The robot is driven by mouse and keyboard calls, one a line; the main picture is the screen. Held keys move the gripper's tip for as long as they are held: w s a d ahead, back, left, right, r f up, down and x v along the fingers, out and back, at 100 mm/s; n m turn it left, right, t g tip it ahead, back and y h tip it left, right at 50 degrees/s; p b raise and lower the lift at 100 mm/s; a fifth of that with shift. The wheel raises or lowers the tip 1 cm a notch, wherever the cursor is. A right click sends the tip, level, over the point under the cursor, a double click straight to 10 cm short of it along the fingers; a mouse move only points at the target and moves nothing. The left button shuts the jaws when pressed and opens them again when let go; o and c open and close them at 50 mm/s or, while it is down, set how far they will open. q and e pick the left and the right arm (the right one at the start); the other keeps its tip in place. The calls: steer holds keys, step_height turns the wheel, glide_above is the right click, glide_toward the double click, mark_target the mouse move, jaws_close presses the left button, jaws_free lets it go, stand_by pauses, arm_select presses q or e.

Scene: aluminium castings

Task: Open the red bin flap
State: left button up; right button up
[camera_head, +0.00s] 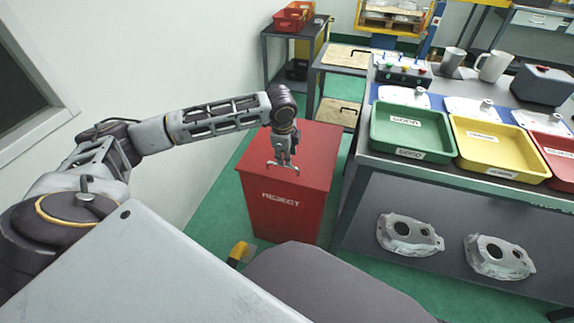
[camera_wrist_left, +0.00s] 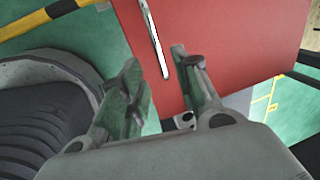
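The red bin (camera_head: 285,215) stands on the green floor, its front marked REJECT. Its red top flap (camera_head: 315,150) lies flat and looks shut. A thin silver bar handle (camera_head: 293,170) is near the front edge of the top; it also shows in the left wrist view (camera_wrist_left: 154,40). My left gripper (camera_head: 283,160) points down over the handle. In the left wrist view my left gripper (camera_wrist_left: 157,62) is open, with the near end of the handle lined up between its spread fingers. I cannot tell whether they touch it. My right gripper is not in view.
Right of the bin is a grey workbench (camera_head: 375,170) with a green tray (camera_head: 410,133), a yellow tray (camera_head: 490,148) and a red tray (camera_head: 560,165). A wall (camera_head: 190,60) is on the left.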

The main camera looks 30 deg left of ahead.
mark_target(287, 167)
arm_select(q)
steer(key=f, duration=0.1)
steer(key=f+b, duration=0.1)
steer(key=f, duration=0.1)
steer(key=shift+w+a+f, duration=0.1)
steer(key=shift+w+f, duration=0.2)
steer(key=shift+w, duration=0.05)
steer(key=shift+w+f, duration=0.15)
steer(key=shift+f, duration=0.7)
steer(key=shift+f+b, duration=0.1)
steer(key=shift+b, duration=0.2)
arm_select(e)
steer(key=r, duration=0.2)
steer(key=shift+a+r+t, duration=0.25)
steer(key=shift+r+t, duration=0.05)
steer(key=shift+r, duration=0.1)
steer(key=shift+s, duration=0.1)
arm_select(q)
jaws_close()
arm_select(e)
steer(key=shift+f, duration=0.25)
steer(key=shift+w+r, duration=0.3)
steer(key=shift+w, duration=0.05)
